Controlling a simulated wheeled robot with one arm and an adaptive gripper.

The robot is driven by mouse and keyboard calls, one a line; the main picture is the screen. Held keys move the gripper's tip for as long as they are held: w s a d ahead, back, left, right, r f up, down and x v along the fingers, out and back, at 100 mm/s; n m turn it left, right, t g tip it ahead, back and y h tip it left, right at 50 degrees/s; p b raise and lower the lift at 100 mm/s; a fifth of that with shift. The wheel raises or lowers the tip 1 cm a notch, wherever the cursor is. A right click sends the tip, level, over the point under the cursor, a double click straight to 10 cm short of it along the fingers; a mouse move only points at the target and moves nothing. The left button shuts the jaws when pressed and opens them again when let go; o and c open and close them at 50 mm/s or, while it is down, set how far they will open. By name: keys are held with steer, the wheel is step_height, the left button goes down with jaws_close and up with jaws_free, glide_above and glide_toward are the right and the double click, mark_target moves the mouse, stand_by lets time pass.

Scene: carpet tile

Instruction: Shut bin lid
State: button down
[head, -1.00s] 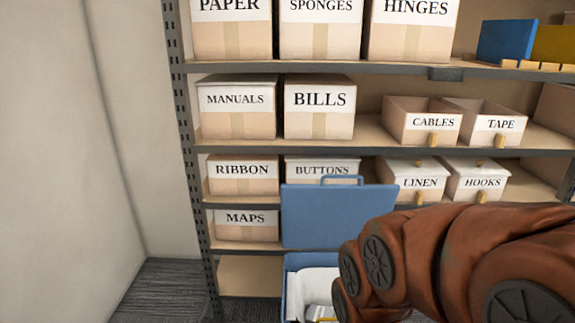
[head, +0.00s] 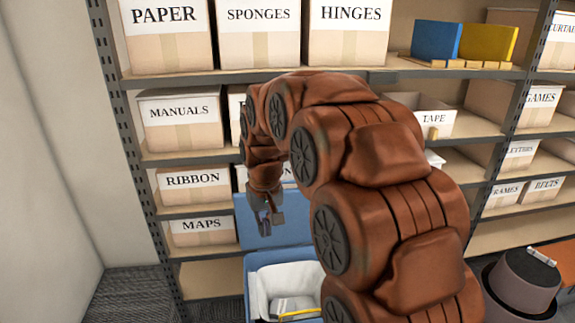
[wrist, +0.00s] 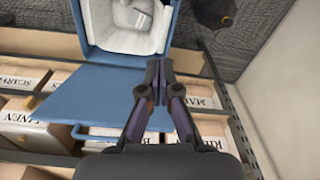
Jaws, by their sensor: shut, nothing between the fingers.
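The blue bin (head: 252,290) stands on the floor in front of the shelves, with a white liner and some contents inside. Its blue lid (head: 287,222) is open and stands up at the back of the bin, against the shelf side. In the wrist view the lid (wrist: 85,105) lies below the bin (wrist: 95,50), and its handle shows at the lower edge. My gripper (head: 266,226) is shut and empty, in front of the lid's left part in the head view. In the wrist view its fingertips (wrist: 160,68) overlap the lid's hinge-side right corner. I cannot tell whether they touch it.
Shelves with labelled boxes, such as the MAPS box (head: 200,231), stand behind the bin. A dark round container (head: 523,282) stands at the lower right. A wall (head: 40,170) is at the left.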

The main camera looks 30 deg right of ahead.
steer(key=w+d+r+m+t+p, duration=0.15)
steer(key=w+d+r+p, duration=0.35)
steer(key=w+d, duration=0.55)
steer(key=t+h+p, duration=0.2)
steer(key=p, duration=0.4)
glide_above(288, 189)
steer(key=shift+m+g, duration=0.25)
steer(key=shift+m, duration=0.2)
steer(key=shift+w+f, duration=0.2)
steer(key=shift+f, duration=2.95)
steer(key=shift+s+f, duration=0.1)
steer(key=shift+s, duration=0.1)
